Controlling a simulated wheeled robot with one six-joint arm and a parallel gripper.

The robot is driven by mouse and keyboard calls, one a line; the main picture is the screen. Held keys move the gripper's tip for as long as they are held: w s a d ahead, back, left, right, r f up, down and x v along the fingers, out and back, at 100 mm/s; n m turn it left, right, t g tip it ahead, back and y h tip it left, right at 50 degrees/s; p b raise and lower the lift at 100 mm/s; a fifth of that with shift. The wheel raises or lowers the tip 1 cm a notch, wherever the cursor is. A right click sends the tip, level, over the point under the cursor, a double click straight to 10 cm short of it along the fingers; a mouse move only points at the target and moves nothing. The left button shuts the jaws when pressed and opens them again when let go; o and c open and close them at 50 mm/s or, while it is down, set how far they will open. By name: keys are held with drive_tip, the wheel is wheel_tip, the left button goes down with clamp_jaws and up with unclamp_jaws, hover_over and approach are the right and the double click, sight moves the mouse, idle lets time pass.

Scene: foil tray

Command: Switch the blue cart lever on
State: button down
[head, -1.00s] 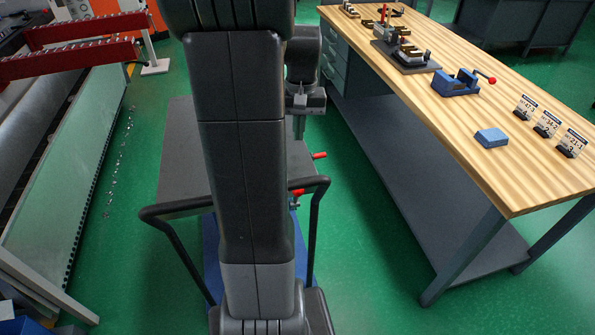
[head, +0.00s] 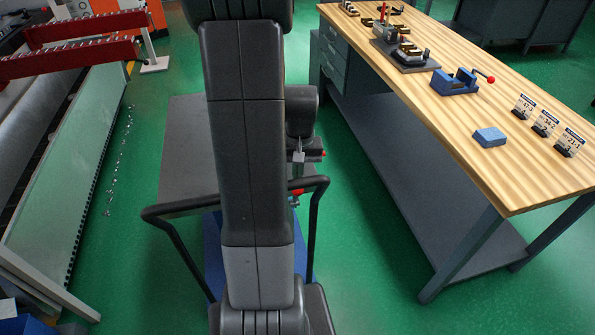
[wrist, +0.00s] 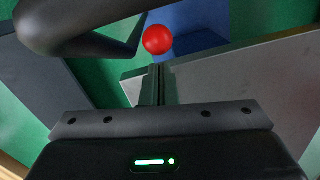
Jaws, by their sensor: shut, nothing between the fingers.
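The cart has a grey top (head: 185,160), black handle bars and a blue lower part (head: 212,250). Two red lever ends show at its right side in the head view: a nearer one (head: 297,192) and a farther one (head: 323,153), partly hidden by my gripper. My gripper (head: 299,157) is low beside the cart's right edge, mostly hidden behind my arm. In the wrist view my fingers (wrist: 157,75) are shut and empty. A round red knob (wrist: 158,39) lies just beyond the fingertips; I cannot tell whether they touch. The lever's position is unclear.
The black handle bar (wrist: 85,35) runs close to the knob in the wrist view. Green floor lies between cart and bench.

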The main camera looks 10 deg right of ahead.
drive_tip(key=shift+s, duration=0.2)
drive_tip(key=shift+s+f+b, duration=0.1)
drive_tip(key=shift+s+b, duration=0.2)
drive_tip(key=shift+s, duration=0.55)
